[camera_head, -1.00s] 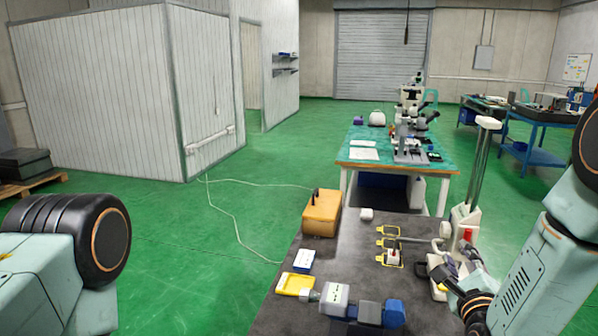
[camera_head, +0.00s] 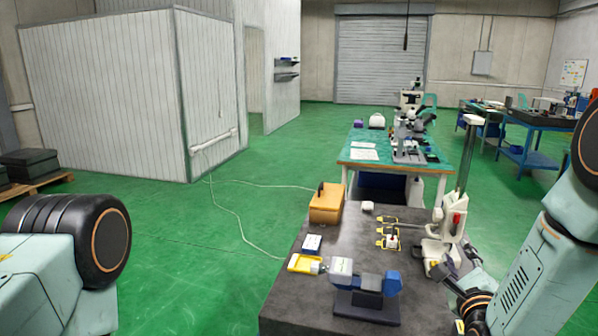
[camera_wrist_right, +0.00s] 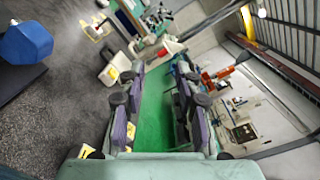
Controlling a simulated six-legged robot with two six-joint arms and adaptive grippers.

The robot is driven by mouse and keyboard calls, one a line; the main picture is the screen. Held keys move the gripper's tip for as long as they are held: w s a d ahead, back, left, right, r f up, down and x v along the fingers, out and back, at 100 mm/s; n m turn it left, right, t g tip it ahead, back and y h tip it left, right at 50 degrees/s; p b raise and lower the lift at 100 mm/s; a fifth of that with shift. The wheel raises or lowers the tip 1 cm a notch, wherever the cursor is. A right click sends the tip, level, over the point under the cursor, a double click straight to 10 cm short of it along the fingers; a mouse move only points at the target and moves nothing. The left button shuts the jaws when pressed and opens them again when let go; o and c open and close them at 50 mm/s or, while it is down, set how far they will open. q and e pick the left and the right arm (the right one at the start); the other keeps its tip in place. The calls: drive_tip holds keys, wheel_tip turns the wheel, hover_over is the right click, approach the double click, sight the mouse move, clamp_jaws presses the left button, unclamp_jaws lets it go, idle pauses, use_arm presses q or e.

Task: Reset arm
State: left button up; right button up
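My right arm (camera_head: 531,281) reaches in from the right edge in the head view. Its gripper (camera_head: 455,274) is small and partly lost against the bench equipment. In the right wrist view my right gripper (camera_wrist_right: 158,100) shows two fingers well apart, with only green floor between them, so it is open and empty. My left arm (camera_head: 62,260) shows only as a thick upper link and black joint at the lower left. My left gripper is outside the frames.
A dark bench (camera_head: 290,309) stands in front, holding a blue-and-grey device (camera_head: 367,282), an orange box (camera_head: 327,203), a yellow tray (camera_head: 303,264) and a white stand (camera_head: 447,232) near my right gripper. A green-topped table (camera_head: 355,146) is behind. Green floor (camera_head: 180,255) is open at left.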

drive_tip(key=s+a+f+n+g+y+b, duration=0.25)
drive_tip(key=s+f+n+g, duration=0.25)
drive_tip(key=s+f+n, duration=0.6)
drive_tip(key=s+a+f+n+g+y+b, duration=0.1)
drive_tip(key=s+a+f+n+g+b, duration=0.3)
drive_tip(key=f+n, duration=0.8)
drive_tip(key=s+a+f+n+g+b, duration=0.1)
drive_tip(key=s+f+g+b, duration=0.3)
drive_tip(key=s+f, duration=0.7)
drive_tip(key=s+a+f+n+g+b, duration=0.1)
drive_tip(key=s+f+n+g+b, duration=0.2)
drive_tip(key=s+f+b, duration=0.3)
drive_tip(key=s+f+g, duration=0.1)
drive_tip(key=s+f, duration=0.4)
drive_tip(key=s, duration=0.3)
drive_tip(key=shift+s+a+f+g, duration=0.15)
drive_tip(key=shift+s+a+g, duration=0.15)
drive_tip(key=shift+s+a, duration=0.05)
